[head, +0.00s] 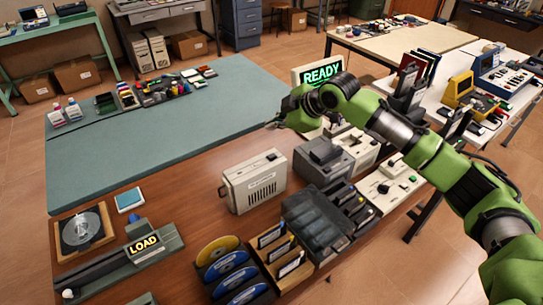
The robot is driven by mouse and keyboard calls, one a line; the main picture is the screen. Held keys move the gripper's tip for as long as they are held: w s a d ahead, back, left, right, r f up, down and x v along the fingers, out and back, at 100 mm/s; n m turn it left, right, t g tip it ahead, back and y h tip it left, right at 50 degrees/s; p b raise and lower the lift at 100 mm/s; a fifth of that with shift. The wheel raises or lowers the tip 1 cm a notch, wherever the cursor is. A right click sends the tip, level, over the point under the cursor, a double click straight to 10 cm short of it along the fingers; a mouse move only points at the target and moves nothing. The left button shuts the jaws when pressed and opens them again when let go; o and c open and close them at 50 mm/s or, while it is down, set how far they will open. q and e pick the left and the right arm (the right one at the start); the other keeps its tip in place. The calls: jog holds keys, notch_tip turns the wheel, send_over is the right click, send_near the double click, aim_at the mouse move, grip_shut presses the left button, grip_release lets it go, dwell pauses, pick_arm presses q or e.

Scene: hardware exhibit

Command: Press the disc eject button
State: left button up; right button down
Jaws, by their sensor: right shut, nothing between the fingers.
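My right arm reaches in from the right, and its gripper (271,124) points left above the edge where the green mat meets the brown table. The gripper is small and partly hidden by its own wrist; it is shut and touches no button. A beige box-shaped unit (254,184) with slots and a small dark knob on top stands just below it. A silver disc (82,228) lies in a wooden square tray at the lower left, beside a grey unit (112,264) with a lit LOAD sign. I cannot tell which control is the disc eject button. My left gripper is out of view.
Grey and white devices (322,158) stand right of the beige unit. Disc holders (222,265) and a dark cassette case (312,222) fill the front. A READY display (320,75) stands behind my arm. The green mat (180,130) is mostly clear.

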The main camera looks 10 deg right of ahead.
jog(key=b, duration=0.7)
send_over(273, 157)
notch_tip(273, 157, down, 6)
jog(key=shift+d+f, duration=0.1)
jog(key=shift+f, duration=1.15)
jog(key=shift+f, duration=0.2)
jog(key=shift+f, duration=0.15)
jog(key=shift+f, duration=0.55)
dwell(0.4)
jog(key=shift+r+p, duration=0.1)
jog(key=shift+p, duration=0.2)
jog(key=shift+r+p, duration=0.75)
jog(key=shift+p, duration=0.15)
